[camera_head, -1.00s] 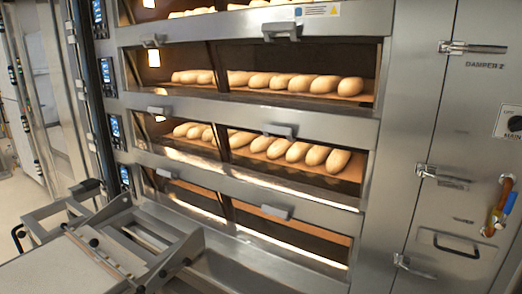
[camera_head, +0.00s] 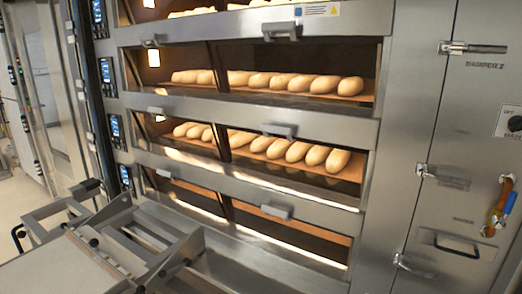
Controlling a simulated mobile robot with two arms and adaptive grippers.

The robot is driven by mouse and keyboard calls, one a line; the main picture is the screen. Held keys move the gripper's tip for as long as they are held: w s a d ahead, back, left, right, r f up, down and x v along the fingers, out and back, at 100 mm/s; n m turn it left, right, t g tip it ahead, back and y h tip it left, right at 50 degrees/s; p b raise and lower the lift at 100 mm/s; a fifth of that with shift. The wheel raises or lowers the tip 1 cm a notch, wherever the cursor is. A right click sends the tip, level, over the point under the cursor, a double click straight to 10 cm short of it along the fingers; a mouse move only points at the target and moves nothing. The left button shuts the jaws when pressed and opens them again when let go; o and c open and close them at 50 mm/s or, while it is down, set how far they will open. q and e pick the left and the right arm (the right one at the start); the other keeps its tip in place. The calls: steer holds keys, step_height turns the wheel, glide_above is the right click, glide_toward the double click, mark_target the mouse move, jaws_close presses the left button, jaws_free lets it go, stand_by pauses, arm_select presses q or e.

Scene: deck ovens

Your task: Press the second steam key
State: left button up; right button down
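The deck oven stands ahead with a column of small lit control panels on its left edge: a top panel (camera_head: 99,17), a second panel (camera_head: 106,71), a third panel (camera_head: 115,130) and a lowest panel (camera_head: 125,177). The panels are seen at a steep angle, and single keys, including any steam key, are too small to make out. Neither of my grippers is in view.
Oven decks with glass doors hold several loaves (camera_head: 290,150); the lowest deck (camera_head: 270,230) looks empty. A metal loader (camera_head: 150,245) stands at the lower left, below the panels. A side cabinet (camera_head: 455,150) with latches is at the right.

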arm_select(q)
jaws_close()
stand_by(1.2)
